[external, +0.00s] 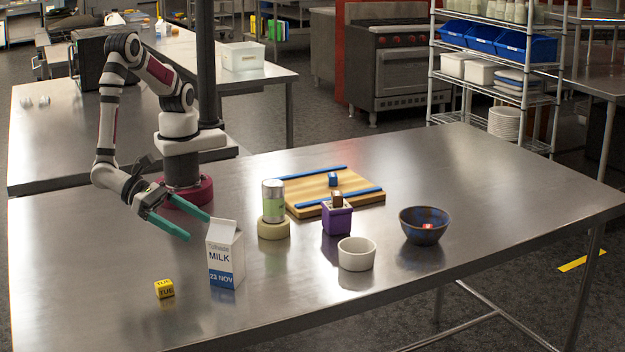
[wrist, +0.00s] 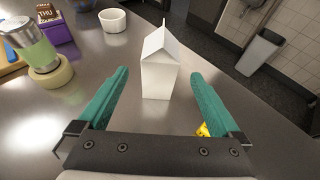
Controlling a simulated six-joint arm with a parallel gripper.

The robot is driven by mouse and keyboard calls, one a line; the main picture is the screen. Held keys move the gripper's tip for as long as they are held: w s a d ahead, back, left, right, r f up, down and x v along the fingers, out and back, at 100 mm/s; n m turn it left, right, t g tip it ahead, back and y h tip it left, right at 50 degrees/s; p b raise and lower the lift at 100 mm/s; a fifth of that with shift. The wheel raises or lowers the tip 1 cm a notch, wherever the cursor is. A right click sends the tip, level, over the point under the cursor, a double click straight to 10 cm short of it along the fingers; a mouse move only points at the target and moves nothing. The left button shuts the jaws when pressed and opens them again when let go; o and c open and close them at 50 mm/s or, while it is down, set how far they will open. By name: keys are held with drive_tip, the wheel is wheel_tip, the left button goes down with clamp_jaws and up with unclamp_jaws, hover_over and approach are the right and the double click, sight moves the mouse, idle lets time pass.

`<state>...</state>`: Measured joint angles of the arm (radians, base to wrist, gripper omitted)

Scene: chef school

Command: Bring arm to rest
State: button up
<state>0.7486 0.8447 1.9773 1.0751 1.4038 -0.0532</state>
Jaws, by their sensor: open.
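My arm stands on a dark red base at the back left of the steel table. My gripper (external: 188,226) has green fingers spread apart and nothing between them. It hangs above the table, to the left of the milk carton (external: 225,254). In the wrist view my gripper (wrist: 158,92) shows open, with the white carton (wrist: 159,68) standing upright beyond the fingertips. The carton is apart from the fingers.
A yellow block (external: 164,289) lies near the front edge. A can (external: 273,201) stands on a round beige base. Right of it are a purple holder (external: 337,219), a white bowl (external: 356,255), a dark blue bowl (external: 424,228) and a wooden board (external: 300,197). The table's right end is clear.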

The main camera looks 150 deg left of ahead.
drive_tip(key=s+a+r+n+g, duration=0.8)
drive_tip(key=s+a+r+n, duration=0.5)
drive_tip(key=a, duration=0.3)
drive_tip(key=s+d+n+g+h, duration=0.1)
drive_tip(key=s+n+h, duration=0.6)
drive_tip(key=s, duration=0.7)
drive_tip(key=shift+s+d+f+n+g, duration=0.3)
drive_tip(key=shift+d+n+g, duration=0.1)
drive_tip(key=shift+d+n, duration=0.1)
